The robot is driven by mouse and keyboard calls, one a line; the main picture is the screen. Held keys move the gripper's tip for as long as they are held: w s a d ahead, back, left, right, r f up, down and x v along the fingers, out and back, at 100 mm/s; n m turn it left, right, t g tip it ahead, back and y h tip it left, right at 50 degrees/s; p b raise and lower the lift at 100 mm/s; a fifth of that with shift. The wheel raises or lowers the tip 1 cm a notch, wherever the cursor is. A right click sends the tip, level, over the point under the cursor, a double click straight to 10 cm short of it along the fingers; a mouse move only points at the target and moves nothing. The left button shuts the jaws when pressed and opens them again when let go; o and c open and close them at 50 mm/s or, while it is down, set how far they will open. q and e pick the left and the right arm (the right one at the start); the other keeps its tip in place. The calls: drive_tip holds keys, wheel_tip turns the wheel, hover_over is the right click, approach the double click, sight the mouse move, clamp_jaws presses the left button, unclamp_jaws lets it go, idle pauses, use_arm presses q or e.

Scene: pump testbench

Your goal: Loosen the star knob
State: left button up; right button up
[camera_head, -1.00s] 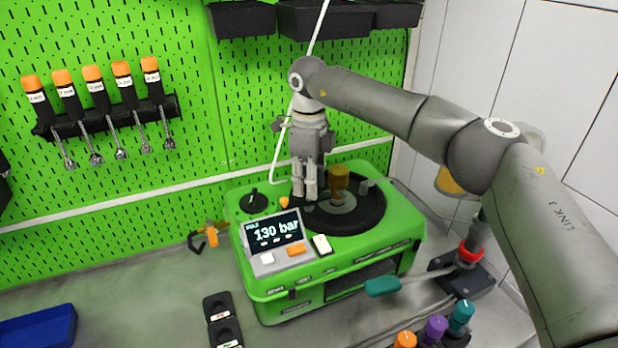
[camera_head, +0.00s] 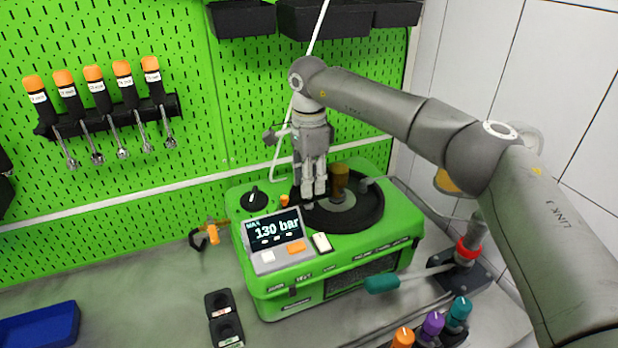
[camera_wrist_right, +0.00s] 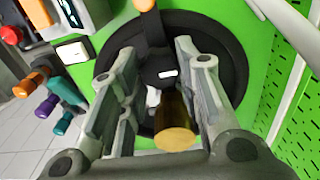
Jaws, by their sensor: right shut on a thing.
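The green pump testbench (camera_head: 268,288) stands on the bench, its display reading 130 bar. My right gripper (camera_head: 313,190) points down over the black round plate on its top, left of a brass cylinder (camera_head: 339,180). In the wrist view my right gripper (camera_wrist_right: 158,65) is shut on a dark knob (camera_wrist_right: 160,73) with a small white mark, which appears to be the star knob. Its outline is partly hidden by the fingers, and the head view hides it behind them. The brass cylinder (camera_wrist_right: 176,130) also shows there, close to the fingers. My left gripper is not in view.
A small orange knob (camera_head: 284,200) and a black dial (camera_head: 254,199) sit left of the fingers. A white hose (camera_head: 282,150) passes behind the gripper. Black bins (camera_head: 325,20) hang above. Several orange-handled tools (camera_head: 95,80) hang on the green wall.

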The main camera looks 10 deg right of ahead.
idle(0.4)
drive_tip(key=o, duration=0.8)
drive_tip(key=shift+c, duration=0.2)
wheel_tip(320, 180, up, 12)
